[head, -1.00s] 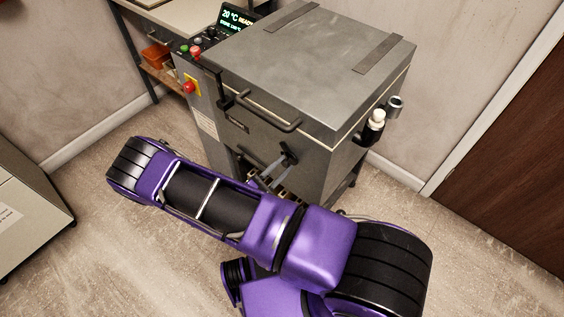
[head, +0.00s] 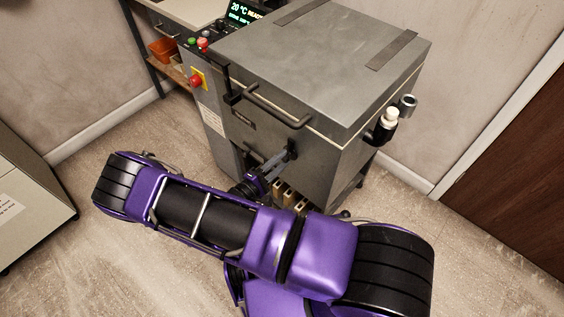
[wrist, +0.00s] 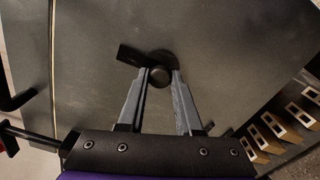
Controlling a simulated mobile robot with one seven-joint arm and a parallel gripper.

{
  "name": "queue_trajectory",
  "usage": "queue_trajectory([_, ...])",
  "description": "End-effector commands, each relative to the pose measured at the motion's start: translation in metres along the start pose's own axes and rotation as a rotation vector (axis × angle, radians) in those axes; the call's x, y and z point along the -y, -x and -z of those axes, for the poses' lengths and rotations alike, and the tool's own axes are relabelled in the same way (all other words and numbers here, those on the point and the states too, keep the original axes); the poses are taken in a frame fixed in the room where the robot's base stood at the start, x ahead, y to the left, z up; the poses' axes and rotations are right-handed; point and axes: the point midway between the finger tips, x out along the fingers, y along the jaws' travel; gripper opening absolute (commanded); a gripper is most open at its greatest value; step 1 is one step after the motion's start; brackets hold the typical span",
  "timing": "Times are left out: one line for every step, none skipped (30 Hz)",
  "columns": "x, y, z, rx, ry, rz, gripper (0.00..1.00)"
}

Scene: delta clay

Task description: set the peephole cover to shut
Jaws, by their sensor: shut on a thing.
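The peephole cover is a small black flap (wrist: 130,55) with a round knob (wrist: 158,76), on the grey front face of the kiln (wrist: 230,60). In the wrist view the flap points up and left from the knob. In the head view the cover (head: 292,150) is a small dark shape below the lid handle. My gripper (wrist: 158,80) has its two grey fingers on either side of the knob, shut on it. In the head view my gripper (head: 281,159) reaches the front face from the lower left. I cannot see the peephole itself.
The kiln's lid handle (head: 275,107) juts out above my gripper. A control panel with a red button (head: 196,81) is at the left. Tan blocks (head: 289,194) show below the cover. A pale cabinet (head: 30,210) stands at far left; floor between is clear.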

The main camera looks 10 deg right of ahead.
Motion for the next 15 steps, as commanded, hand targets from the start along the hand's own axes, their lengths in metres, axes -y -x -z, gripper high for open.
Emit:
queue_trajectory([0.0008, 0.0009, 0.0008, -0.001, -0.007, 0.002, 0.0])
queue_trajectory([0.0007, 0.0009, 0.0009, -0.001, -0.01, 0.002, 0.0])
queue_trajectory([0.0006, 0.0009, 0.001, -0.001, -0.013, 0.003, 0.0])
queue_trajectory([0.0005, 0.0008, 0.0011, -0.001, -0.014, 0.003, 0.0])
queue_trajectory([0.0005, 0.0008, 0.0011, -0.001, -0.015, 0.003, 0.0])
queue_trajectory([0.0004, 0.0008, 0.0012, -0.001, -0.016, 0.003, 0.0])
queue_trajectory([0.0004, 0.0008, 0.0012, -0.001, -0.016, 0.003, 0.0])
queue_trajectory([0.0003, 0.0008, 0.0013, -0.001, -0.016, 0.003, 0.0])
queue_trajectory([0.0003, 0.0008, 0.0013, -0.001, -0.016, 0.002, 0.0])
queue_trajectory([0.0003, 0.0008, 0.0013, -0.002, -0.016, 0.002, 0.0])
queue_trajectory([0.0003, 0.0008, 0.0013, -0.002, -0.016, 0.002, 0.0])
queue_trajectory([0.0002, 0.0008, 0.0014, -0.002, -0.016, 0.002, 0.0])
queue_trajectory([0.0002, 0.0008, 0.0014, -0.002, -0.016, 0.002, 0.0])
queue_trajectory([0.0002, 0.0008, 0.0014, -0.002, -0.016, 0.002, 0.0])
queue_trajectory([0.0002, 0.0008, 0.0015, -0.002, -0.015, 0.002, 0.39])
